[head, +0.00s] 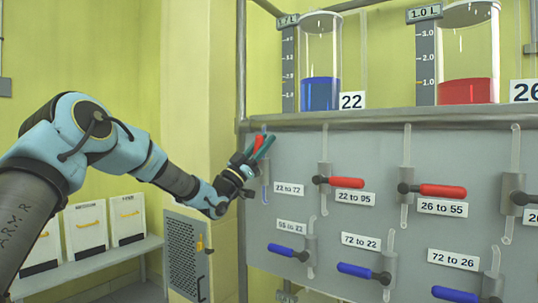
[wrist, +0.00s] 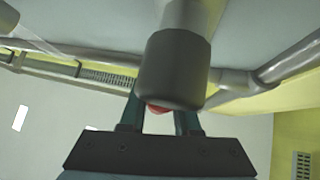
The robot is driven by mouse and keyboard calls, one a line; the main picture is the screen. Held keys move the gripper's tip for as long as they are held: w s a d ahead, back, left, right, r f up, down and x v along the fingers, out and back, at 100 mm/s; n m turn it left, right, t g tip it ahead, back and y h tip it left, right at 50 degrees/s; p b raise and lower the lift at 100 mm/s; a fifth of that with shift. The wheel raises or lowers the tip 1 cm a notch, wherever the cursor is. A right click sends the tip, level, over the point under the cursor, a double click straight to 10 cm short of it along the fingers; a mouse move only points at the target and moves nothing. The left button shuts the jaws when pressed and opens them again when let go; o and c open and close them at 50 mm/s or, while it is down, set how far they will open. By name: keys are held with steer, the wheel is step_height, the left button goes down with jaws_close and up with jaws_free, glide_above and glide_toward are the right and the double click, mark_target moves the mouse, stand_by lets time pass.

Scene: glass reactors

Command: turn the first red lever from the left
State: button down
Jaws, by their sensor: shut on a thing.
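The first red lever from the left (head: 258,142) shows as a small red piece between the teal fingers of my gripper (head: 262,149), at the panel's upper left. Most of the lever is hidden by the fingers, so its exact angle is hard to tell. My gripper is shut on it. In the wrist view a grey valve cylinder (wrist: 173,72) stands in front of my gripper, with a bit of the red lever (wrist: 158,107) below it between the fingers.
Two more red levers (head: 346,182) (head: 443,190) point right along the upper row. Blue levers (head: 282,250) (head: 354,270) point left below. Glass reactors with blue (head: 320,93) and red liquid (head: 466,91) stand above. A metal post (head: 241,60) rises beside my gripper.

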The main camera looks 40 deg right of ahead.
steer(key=shift+w+a+n+t+b, duration=0.1)
steer(key=shift+w+n+t+b, duration=0.15)
steer(key=shift+n+t, duration=0.5)
steer(key=shift+w+a+n+t+b, duration=0.1)
steer(key=shift+w+n+t+b, duration=0.15)
steer(key=shift+n+t, duration=0.45)
steer(key=c, duration=0.6)
jaws_free()
steer(key=shift+c, duration=0.2)
steer(key=b+v, duration=0.2)
steer(key=v, duration=0.8)
steer(key=shift+a+f, duration=0.15)
steer(key=shift+f, duration=0.25)
